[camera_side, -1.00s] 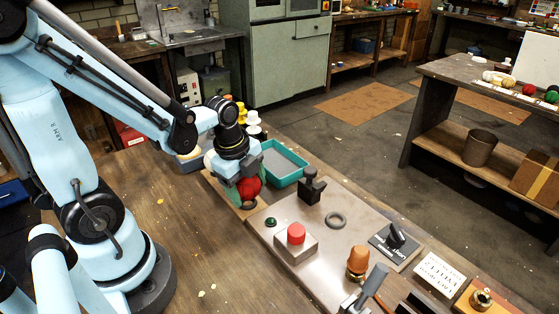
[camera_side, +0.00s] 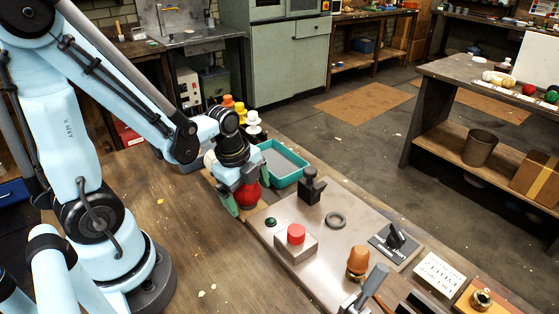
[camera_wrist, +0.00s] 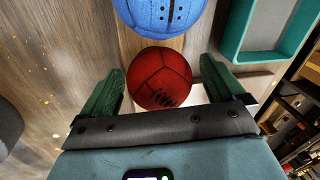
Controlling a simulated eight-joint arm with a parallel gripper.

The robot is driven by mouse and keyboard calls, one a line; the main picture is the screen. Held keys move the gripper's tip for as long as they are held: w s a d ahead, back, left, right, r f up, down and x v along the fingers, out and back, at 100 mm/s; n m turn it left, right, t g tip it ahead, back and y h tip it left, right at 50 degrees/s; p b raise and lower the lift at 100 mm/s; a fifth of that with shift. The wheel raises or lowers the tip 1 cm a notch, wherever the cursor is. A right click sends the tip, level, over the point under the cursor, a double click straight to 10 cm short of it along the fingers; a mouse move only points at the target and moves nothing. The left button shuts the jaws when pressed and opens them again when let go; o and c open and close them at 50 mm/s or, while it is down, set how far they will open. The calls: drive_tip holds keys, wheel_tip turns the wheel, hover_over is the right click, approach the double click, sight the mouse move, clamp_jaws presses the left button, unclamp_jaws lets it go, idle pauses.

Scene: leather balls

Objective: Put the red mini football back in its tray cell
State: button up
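The red mini football (camera_side: 245,194) sits low at the near end of a light wooden strip that looks like the ball tray (camera_side: 221,191). It seems to rest in the end cell, but the cell rim is mostly hidden by the ball. My gripper (camera_side: 243,196) is directly above and around it, with its green fingers spread. In the wrist view the red ball (camera_wrist: 160,78) lies between the open fingers (camera_wrist: 161,88), with a gap on each side. A blue ball (camera_wrist: 160,14) sits just beyond it.
An empty teal tray (camera_side: 301,174) stands just right of my gripper. A dark post (camera_side: 312,187) and a red-button box (camera_side: 296,240) are on the panel to the right. Yellow and white items stand behind the gripper. The wooden table in front is clear.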

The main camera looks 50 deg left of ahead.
sight(249, 193)
drive_tip(key=shift+r, duration=0.1)
drive_tip(key=r+n, duration=0.1)
drive_tip(key=r, duration=0.3)
drive_tip(key=s+r+n, duration=0.1)
drive_tip(key=r, duration=0.3)
drive_tip(key=d+r+n+t, duration=0.1)
drive_tip(key=r, duration=0.3)
drive_tip(key=shift+s, duration=0.35)
drive_tip(key=d+n+t, duration=0.1)
drive_tip(key=n, duration=0.3)
drive_tip(key=w+d+n+t, duration=0.1)
drive_tip(key=n, duration=0.3)
drive_tip(key=w+d+n+t, duration=0.1)
drive_tip(key=d+n+t, duration=0.1)
drive_tip(key=n, duration=0.2)
drive_tip(key=shift+w+f+n, duration=0.15)
drive_tip(key=shift+w+n, duration=0.1)
drive_tip(key=shift+n, duration=0.15)
idle(0.7)
